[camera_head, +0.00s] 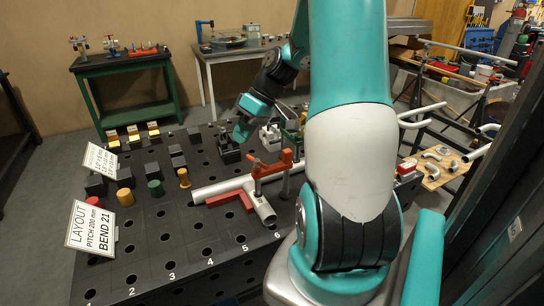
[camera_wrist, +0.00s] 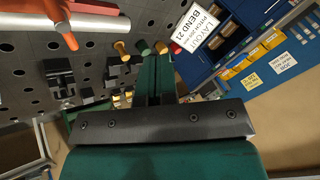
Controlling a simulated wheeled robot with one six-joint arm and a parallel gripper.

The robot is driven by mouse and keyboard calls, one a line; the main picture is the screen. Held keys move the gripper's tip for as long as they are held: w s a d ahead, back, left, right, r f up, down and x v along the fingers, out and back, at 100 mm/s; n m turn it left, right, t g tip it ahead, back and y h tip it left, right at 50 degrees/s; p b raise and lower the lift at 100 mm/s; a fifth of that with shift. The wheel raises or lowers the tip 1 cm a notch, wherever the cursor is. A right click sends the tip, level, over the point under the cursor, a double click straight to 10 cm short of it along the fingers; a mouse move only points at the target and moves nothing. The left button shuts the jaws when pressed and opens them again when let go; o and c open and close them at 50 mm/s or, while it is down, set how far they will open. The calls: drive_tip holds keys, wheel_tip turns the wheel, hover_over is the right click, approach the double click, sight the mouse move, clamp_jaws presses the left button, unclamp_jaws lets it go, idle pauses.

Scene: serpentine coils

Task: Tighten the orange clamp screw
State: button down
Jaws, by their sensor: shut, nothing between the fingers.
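The orange clamp (camera_head: 272,169) sits over the pale pipe (camera_head: 222,187) at the near right part of the perforated black table. It has an upright orange part at its right; I cannot tell its screw apart clearly. In the wrist view, part of the orange clamp (camera_wrist: 62,22) shows at the upper left, beside the pipe (camera_wrist: 100,22). My gripper (camera_head: 239,136) is shut and empty, beyond and left of the clamp, apart from it, over the black blocks. Its green fingers also show together in the wrist view (camera_wrist: 155,72).
A red angle piece (camera_head: 231,199) lies by the pipe. Black blocks (camera_head: 229,150) stand near my gripper. A brass peg (camera_head: 184,178), green cylinder (camera_head: 155,188) and orange-yellow cylinder (camera_head: 125,197) stand left. A layout sign (camera_head: 89,228) is at the near left edge.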

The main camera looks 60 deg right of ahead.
sight(257, 163)
drive_tip(key=s+d+f+m+t, duration=0.1)
drive_tip(key=s+d+f, duration=0.1)
drive_tip(key=s+d, duration=0.3)
drive_tip(key=s+d+f+m+t, duration=0.1)
drive_tip(key=s+d+f, duration=0.15)
drive_tip(key=d, duration=0.55)
drive_tip(key=shift+h, duration=0.4)
drive_tip(key=p+x, duration=0.3)
drive_tip(key=x, duration=0.6)
drive_tip(key=shift+w+a+f+p, duration=0.1)
drive_tip(key=shift+w+a+p, duration=0.05)
drive_tip(key=shift+a+p, duration=0.15)
drive_tip(key=shift+t, duration=0.3)
